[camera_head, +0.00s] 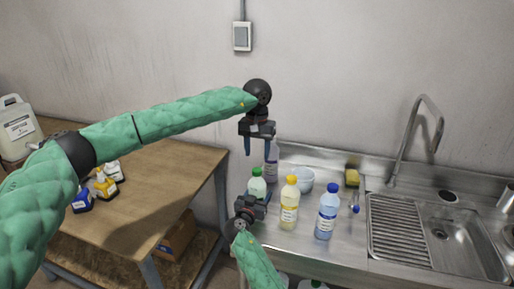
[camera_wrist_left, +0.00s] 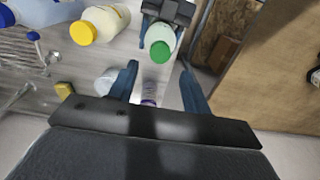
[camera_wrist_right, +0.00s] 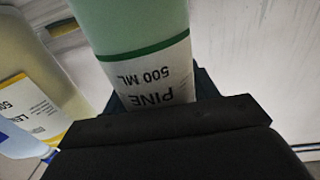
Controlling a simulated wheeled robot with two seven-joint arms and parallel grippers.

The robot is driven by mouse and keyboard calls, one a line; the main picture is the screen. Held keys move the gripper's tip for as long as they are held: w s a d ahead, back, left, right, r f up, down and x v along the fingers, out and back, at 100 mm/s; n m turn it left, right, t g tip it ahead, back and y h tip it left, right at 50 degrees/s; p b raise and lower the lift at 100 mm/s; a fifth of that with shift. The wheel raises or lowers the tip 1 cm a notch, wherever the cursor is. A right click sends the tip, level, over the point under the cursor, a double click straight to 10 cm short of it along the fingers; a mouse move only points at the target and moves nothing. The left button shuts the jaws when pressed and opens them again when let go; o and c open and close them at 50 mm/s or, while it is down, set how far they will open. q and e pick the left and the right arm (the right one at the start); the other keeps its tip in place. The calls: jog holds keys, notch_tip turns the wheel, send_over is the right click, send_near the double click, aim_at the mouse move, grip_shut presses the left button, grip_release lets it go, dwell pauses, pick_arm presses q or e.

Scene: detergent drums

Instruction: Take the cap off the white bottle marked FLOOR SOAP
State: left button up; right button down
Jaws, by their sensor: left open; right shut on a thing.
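I cannot read FLOOR SOAP in any view. My right gripper (camera_head: 250,206) is shut on a pale bottle (camera_head: 257,187) with a green cap (camera_head: 257,171). In the right wrist view its label (camera_wrist_right: 155,75) reads PINE 500 ML upside down; the rest is hidden by the gripper. The bottle looks upright; I cannot tell whether it touches the counter. My left gripper (camera_head: 258,150) is open and empty, fingers down, above the green cap. In the left wrist view the cap (camera_wrist_left: 160,51) lies beyond the open fingers (camera_wrist_left: 158,76), not between them.
A yellow-capped bottle (camera_head: 289,208) and a blue-capped bottle (camera_head: 326,215) stand on the metal counter to the right. A purplish bottle (camera_head: 271,168) and a bowl (camera_head: 302,180) are behind. The sink (camera_head: 452,243) is at right, a wooden table (camera_head: 150,195) at left.

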aim_at(257, 170)
pick_arm(q)
notch_tip(257, 170, down, 7)
jog(key=shift+r, duration=0.1)
dwell(0.3)
jog(key=c, duration=1)
jog(key=shift+c, duration=0.2)
